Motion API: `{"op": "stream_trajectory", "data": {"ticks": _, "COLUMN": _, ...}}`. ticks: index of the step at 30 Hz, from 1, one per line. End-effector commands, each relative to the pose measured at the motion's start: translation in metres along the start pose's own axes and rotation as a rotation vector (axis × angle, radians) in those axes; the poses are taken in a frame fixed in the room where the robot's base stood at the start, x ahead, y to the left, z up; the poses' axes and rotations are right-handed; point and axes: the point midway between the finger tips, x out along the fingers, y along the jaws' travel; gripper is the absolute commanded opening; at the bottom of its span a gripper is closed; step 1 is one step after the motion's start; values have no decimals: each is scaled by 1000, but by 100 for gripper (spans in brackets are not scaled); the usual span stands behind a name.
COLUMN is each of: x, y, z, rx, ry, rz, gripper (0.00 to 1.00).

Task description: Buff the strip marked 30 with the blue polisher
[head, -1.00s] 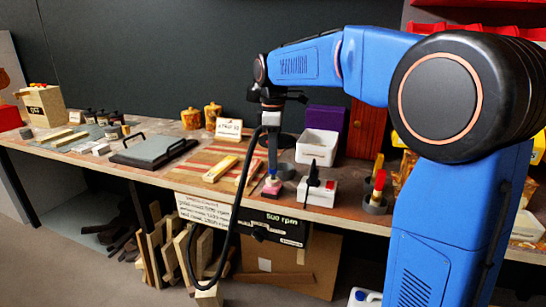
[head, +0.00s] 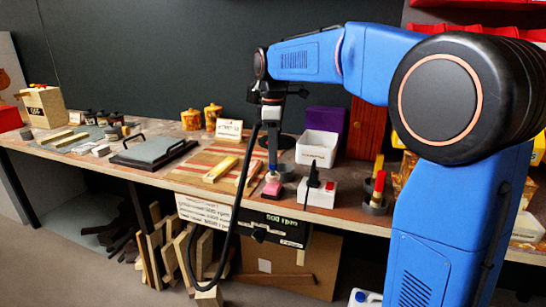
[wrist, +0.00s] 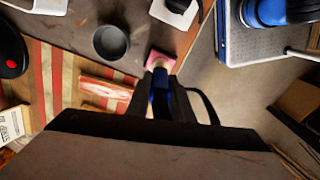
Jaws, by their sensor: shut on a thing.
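My gripper (head: 272,150) is shut on the blue polisher (head: 272,161) and holds it upright near the bench's front edge. The polisher also shows between the fingers in the wrist view (wrist: 160,86). A pink block (head: 271,188) lies directly below the polisher's tip; I cannot tell whether they touch. It shows past the fingers in the wrist view (wrist: 160,61). A pale strip (head: 220,169) lies on the red-and-tan striped board (head: 197,162), left of my gripper. No number on it is readable.
A white switch box (head: 318,194) stands right of the polisher, with a grey cup (head: 286,172) close by. A white bin (head: 317,149) is behind. A dark plate with handles (head: 152,151) lies to the left. A black cable hangs before the bench.

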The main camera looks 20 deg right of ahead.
Motion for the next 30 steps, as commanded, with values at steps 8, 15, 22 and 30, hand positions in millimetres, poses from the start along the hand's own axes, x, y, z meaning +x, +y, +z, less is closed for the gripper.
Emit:
{"op": "stream_trajectory", "data": {"ticks": 8, "x": -19, "y": 0, "z": 0, "rx": 0, "ry": 1, "rz": 2, "gripper": 0}}
{"op": "stream_trajectory", "data": {"ticks": 15, "x": -34, "y": 0, "z": 0, "rx": 0, "ry": 1, "rz": 2, "gripper": 0}}
{"op": "stream_trajectory", "data": {"ticks": 22, "x": -48, "y": 0, "z": 0, "rx": 0, "ry": 1, "rz": 2, "gripper": 0}}
{"op": "stream_trajectory", "data": {"ticks": 30, "x": -51, "y": 0, "z": 0, "rx": 0, "ry": 1, "rz": 1, "gripper": 0}}
